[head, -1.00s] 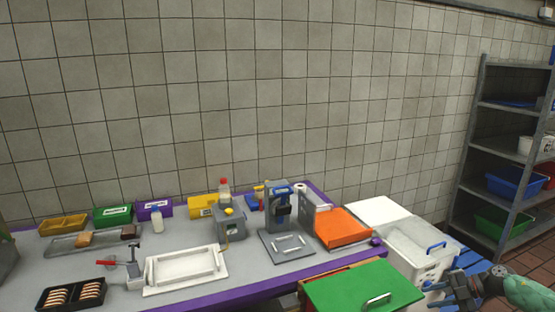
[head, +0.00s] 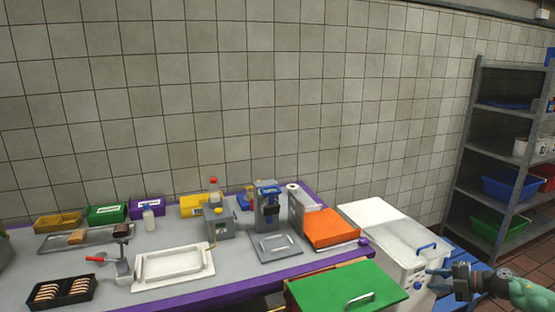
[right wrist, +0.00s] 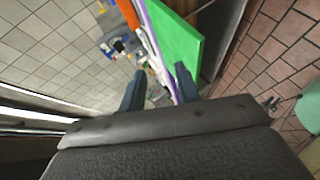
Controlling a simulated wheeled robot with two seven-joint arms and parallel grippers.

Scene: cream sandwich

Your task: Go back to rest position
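My right gripper (head: 436,280) shows at the lower right of the head view, in front of the white box and to the right of the green lid. In the right wrist view its two fingers (right wrist: 160,88) stand apart with nothing between them. My left gripper is not in the head view. The worktable (head: 215,292) with a purple edge spans the lower left. On it are a white tray (head: 140,284), a black tray of bread slices (head: 62,303) and a grey press (head: 268,212).
A box with a green lid (head: 335,290) stands at the table's front right. A white box with blue handles (head: 408,248) is to its right. A grey shelf rack (head: 455,190) with blue and green bins stands at the far right. Brown floor tiles show beside it.

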